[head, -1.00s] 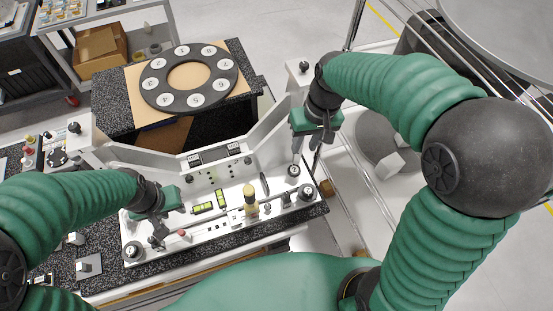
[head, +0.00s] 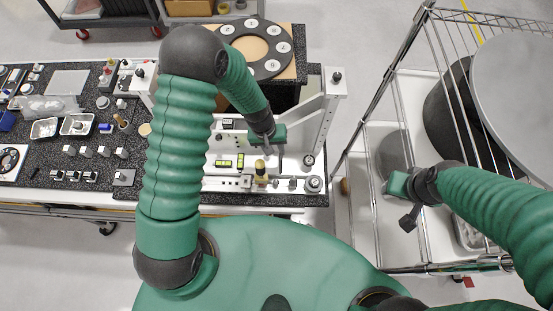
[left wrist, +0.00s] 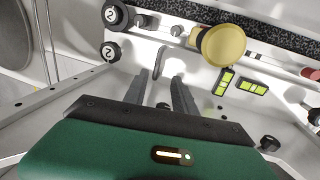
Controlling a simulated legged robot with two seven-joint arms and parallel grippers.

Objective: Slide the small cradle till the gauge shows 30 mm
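A yellow knob (head: 261,170) stands at the front rail, large in the left wrist view (left wrist: 222,43). I cannot single out the small cradle for sure. My left gripper (head: 274,161) is over the fixture's right half, fingers down, just behind and right of the knob. In the left wrist view its fingers (left wrist: 162,92) are apart and look empty. My right gripper (head: 409,215) hangs over the wire cart.
A numbered ring (head: 258,47) lies behind the fixture. Angled white walls (head: 312,125) flank its right side. Trays (head: 78,124) and small parts crowd the bench at left. The wire cart (head: 400,85) stands at right, with a gap of floor between.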

